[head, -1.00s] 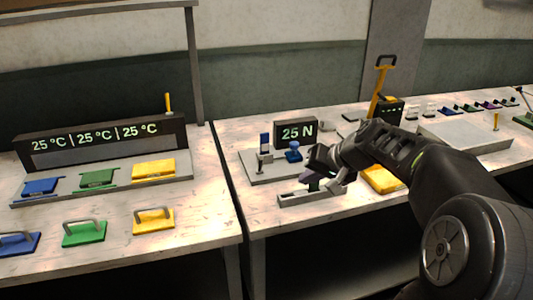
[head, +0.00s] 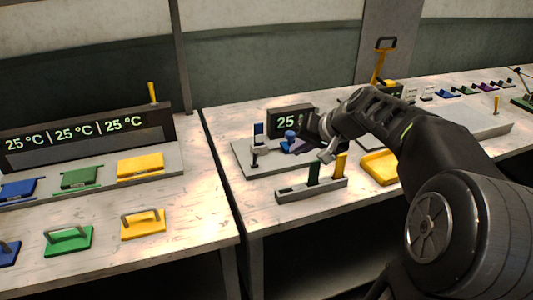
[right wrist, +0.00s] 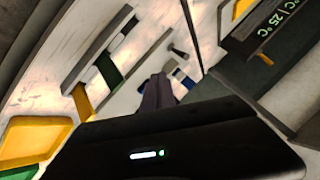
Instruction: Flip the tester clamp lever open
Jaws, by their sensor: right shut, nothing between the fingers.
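The tester (head: 245,170) is a grey base with a dark display (head: 292,112) at its back, partly hidden by my gripper. A small dark upright lever (head: 254,159) stands at its front left, beside a grey block with a blue upright piece (head: 258,131). A blue knob (head: 290,137) stands further right. My right gripper (head: 297,146) is shut and empty over the tester's right part, by the blue knob and apart from the lever. In the right wrist view its fingers (right wrist: 157,92) are together, close to blue and white parts. My left gripper is out of view.
A grey slotted holder (head: 300,194) with green and yellow upright pieces stands in front of the tester. A yellow tray (head: 380,167) lies to its right. The left table carries a 25 °C station (head: 90,140) and coloured handled plates (head: 68,240).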

